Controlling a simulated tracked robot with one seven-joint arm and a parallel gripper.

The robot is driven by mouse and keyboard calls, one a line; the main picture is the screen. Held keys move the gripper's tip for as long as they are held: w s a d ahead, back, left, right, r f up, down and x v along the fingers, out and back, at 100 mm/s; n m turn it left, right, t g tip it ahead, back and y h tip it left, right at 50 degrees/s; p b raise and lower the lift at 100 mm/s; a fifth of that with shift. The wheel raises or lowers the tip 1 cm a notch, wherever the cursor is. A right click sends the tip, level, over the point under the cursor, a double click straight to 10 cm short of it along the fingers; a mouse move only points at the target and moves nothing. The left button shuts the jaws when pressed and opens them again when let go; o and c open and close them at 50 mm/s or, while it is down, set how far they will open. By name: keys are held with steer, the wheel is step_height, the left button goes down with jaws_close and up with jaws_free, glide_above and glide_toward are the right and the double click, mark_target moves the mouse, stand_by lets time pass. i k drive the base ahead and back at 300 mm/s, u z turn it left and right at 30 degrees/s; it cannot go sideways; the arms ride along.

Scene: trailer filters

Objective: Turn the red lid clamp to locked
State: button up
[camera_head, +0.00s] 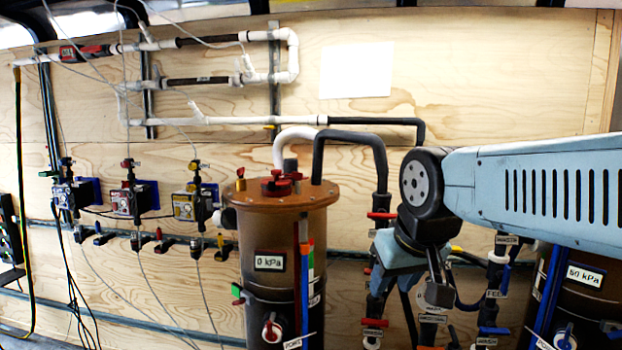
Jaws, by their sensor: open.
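The red lid clamp (277,185) sits on top of the brown round lid (275,199) of the filter tank (268,235) near the middle of the head view. Its turn position is hard to read at this size. My gripper (437,295) hangs low on the right, in front of the pipes, well right of and below the clamp. It is open, with nothing seen in it; its fingertips are hard to make out against the clutter.
A black hose (378,155) and a white pipe (290,140) rise by the lid. A yellow-and-red valve (240,178) stands at its left edge. Valves with red handles (376,323) crowd around my gripper. A second tank (585,300) stands at right. The plywood wall is behind.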

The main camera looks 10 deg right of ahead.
mark_target(298, 176)
steer(key=z, duration=0.1)
steer(key=k, duration=0.2)
steer(key=u, duration=0.25)
steer(key=i, duration=0.45)
steer(key=z, duration=0.2)
steer(key=k, duration=0.55)
steer(key=u, duration=0.4)
steer(key=i, duration=0.65)
steer(key=z, duration=1.3)
